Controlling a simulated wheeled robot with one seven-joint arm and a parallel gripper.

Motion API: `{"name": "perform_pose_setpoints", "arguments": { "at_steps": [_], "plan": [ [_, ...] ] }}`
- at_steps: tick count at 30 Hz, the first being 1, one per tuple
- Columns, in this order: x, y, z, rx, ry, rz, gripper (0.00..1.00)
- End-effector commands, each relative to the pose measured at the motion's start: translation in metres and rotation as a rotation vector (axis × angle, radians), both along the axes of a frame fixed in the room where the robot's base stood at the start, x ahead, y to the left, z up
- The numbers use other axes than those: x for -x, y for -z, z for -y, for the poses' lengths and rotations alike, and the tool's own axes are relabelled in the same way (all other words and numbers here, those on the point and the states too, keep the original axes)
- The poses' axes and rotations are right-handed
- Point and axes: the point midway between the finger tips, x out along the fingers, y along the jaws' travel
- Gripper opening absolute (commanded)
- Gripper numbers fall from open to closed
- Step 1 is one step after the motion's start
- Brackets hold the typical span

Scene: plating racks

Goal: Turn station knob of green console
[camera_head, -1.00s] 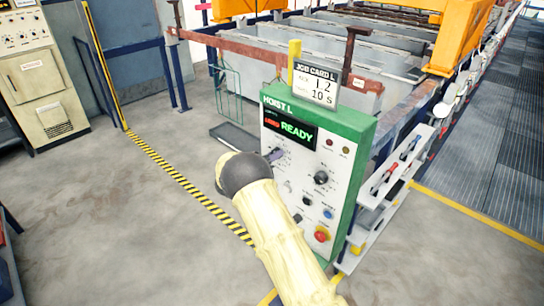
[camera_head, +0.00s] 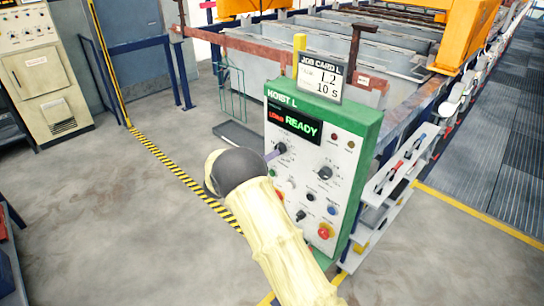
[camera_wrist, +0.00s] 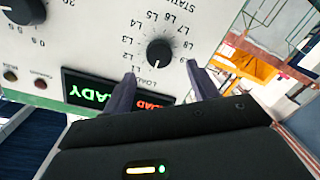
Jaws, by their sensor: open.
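The green console (camera_head: 368,135), marked HOIST L, stands upright with a white face. Its display (camera_head: 293,126) reads READY in green beside smaller red text. The station knob (camera_head: 281,148) is black and round, below the display's left part. In the wrist view this knob (camera_wrist: 159,53) shows upside down, ringed by labels LOAD and L1 upward; its pointer seems to face the LOAD end, but this is hard to read. My gripper (camera_wrist: 160,70) is open, with one dark finger on each side of the knob in the picture. Contact cannot be told.
A job card (camera_head: 321,76) reading 1, 2 and 10 s stands on the console. A second black knob (camera_head: 325,173), small buttons and a red button (camera_head: 325,231) are on the face. A shelf rack (camera_head: 391,190) stands right.

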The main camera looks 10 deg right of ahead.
Motion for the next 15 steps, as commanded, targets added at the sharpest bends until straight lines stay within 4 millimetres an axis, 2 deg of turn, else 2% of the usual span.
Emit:
{"name": "perform_pose_setpoints", "arguments": {
  "at_steps": [15],
  "plan": [
    [0.063,-0.004,-0.085,-0.001,-0.009,0.001,0.59]
  ]
}}
